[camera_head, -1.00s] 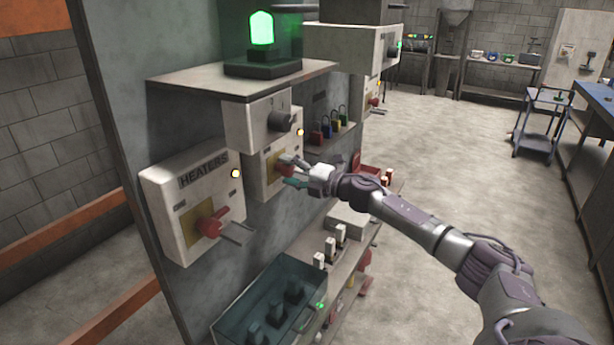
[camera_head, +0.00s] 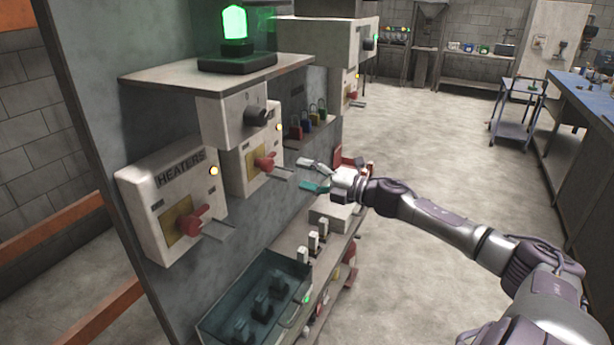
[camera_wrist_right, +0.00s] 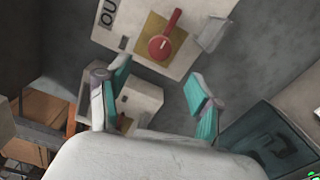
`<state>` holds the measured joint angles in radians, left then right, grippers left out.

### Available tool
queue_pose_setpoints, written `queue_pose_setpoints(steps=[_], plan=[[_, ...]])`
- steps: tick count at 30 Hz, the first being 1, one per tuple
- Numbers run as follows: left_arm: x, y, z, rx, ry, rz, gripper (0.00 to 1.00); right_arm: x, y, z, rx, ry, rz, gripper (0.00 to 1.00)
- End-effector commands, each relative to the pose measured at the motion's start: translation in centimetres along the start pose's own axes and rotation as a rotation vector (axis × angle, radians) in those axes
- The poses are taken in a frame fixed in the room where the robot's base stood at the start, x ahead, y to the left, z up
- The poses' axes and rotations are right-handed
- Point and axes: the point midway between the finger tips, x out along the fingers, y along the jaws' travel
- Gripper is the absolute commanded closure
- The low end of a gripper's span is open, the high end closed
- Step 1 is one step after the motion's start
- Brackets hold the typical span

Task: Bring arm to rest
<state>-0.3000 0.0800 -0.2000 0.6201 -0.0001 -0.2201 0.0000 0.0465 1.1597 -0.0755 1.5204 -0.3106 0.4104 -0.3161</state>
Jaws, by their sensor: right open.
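My right arm (camera_head: 435,224) reaches in from the lower right in the head view. Its gripper (camera_head: 310,176) is open and empty, a short way to the right of the middle switch box's red handle (camera_head: 264,161) and apart from it. In the right wrist view the two teal-padded fingers (camera_wrist_right: 160,96) are spread wide with nothing between them. A red handle on a yellow plate (camera_wrist_right: 165,44) shows beyond them on a white box. My left gripper is in neither view.
The HEATERS box (camera_head: 140,195) with its red handle (camera_head: 190,225) is on the panel at left. A green lamp (camera_head: 235,24) is lit on the shelf above. A teal bin (camera_head: 215,325) and padlocks (camera_head: 308,124) are nearby. Open floor (camera_head: 420,140) lies to the right.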

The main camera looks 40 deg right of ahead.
Motion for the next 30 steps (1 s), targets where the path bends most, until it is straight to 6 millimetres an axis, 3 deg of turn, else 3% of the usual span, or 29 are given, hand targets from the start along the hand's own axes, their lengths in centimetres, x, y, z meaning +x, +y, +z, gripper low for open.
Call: queue_pose_setpoints(steps=[12, 14, 16, 20, 23, 26, 30], plan=[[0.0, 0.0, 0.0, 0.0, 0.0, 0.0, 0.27, 0.0, -0.1, 0.0, 0.002, -0.001, 0.0, 0.34], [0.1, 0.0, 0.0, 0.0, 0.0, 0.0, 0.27, 0.0, -0.6, 0.0, 0.012, -0.007, -0.004, 0.34], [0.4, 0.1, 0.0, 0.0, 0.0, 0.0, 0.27, -0.2, -2.4, 0.2, 0.049, -0.031, -0.015, 0.34], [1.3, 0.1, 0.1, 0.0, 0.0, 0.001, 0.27, -1.2, -9.4, 0.5, 0.192, -0.125, -0.067, 0.34], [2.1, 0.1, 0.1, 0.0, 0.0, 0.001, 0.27, -2.7, -16.8, 0.0, 0.343, -0.228, -0.128, 0.34], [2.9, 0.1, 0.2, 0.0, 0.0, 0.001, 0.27, -4.7, -24.2, -1.4, 0.487, -0.328, -0.196, 0.34], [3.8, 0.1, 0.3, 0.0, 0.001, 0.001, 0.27, -8.0, -33.9, -4.8, 0.671, -0.459, -0.3, 0.34]])
